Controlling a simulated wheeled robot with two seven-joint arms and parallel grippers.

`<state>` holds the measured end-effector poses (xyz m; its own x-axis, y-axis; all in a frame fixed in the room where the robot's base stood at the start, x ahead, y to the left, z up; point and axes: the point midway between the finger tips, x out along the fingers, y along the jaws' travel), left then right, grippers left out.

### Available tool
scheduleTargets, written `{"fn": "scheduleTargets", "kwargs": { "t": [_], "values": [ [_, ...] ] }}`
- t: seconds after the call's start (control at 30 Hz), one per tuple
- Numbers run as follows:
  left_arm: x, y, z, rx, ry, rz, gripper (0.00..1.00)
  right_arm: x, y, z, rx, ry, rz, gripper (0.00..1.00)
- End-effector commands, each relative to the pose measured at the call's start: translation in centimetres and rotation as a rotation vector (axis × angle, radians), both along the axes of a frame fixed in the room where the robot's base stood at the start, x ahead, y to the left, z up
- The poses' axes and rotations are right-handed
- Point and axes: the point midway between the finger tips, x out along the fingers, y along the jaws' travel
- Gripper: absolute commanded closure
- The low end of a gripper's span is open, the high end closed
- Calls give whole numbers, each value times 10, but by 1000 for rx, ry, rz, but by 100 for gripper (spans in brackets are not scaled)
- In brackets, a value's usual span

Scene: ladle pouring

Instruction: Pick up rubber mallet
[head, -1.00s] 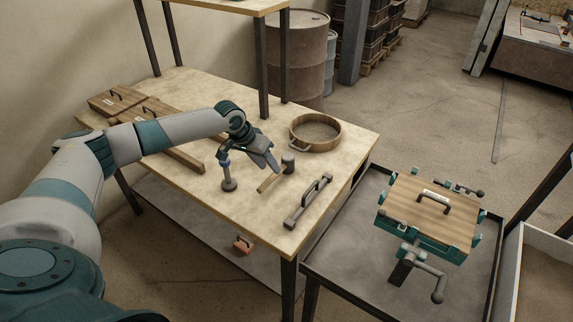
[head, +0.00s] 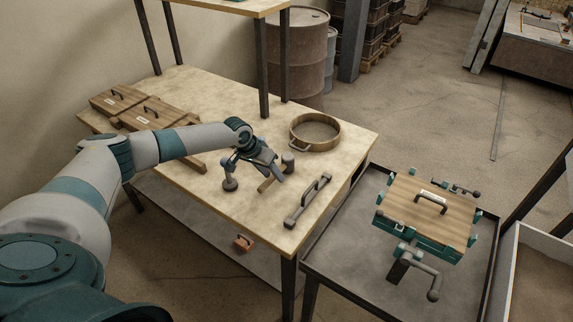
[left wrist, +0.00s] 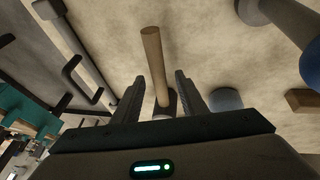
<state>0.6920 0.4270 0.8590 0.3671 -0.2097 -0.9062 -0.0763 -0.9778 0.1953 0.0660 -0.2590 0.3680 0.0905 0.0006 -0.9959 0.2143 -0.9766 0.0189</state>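The rubber mallet (head: 266,185) lies on the workbench, with its wooden handle toward the front edge and its grey head (head: 288,160) farther back. My left gripper (head: 275,175) is low over it and partly hides the handle in the head view. In the left wrist view, my open fingers (left wrist: 160,90) stand on either side of the mallet's handle (left wrist: 152,55), with gaps on both sides. The dark head shows low between them, partly hidden by my gripper body. My right gripper is not in view.
An upright tool with a round grey base (head: 230,185) stands close left of my gripper. A handled bar (head: 308,200) lies to the right, and a round sieve (head: 315,133) behind. A bluish round thing (left wrist: 226,98) shows beside my fingers. Bare bench lies at the front.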

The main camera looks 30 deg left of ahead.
Motion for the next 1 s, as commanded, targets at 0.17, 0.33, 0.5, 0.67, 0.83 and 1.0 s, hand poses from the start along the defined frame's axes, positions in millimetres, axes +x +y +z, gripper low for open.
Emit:
{"fn": "scheduleTargets", "kwargs": {
  "t": [0.17,0.33,0.5,0.67,0.83,1.0],
  "values": [
    [0,0,0,0,0,0,61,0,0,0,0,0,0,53],
    [0,0,0,0,0,0,85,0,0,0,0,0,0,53],
    [1,0,2,0,-3,1,100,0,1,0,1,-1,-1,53],
    [1,0,2,0,-3,1,100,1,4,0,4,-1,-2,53],
    [1,0,5,-1,-4,0,100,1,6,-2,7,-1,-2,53],
    [2,1,19,0,-6,-1,100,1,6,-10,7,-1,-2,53]
  ]
}}
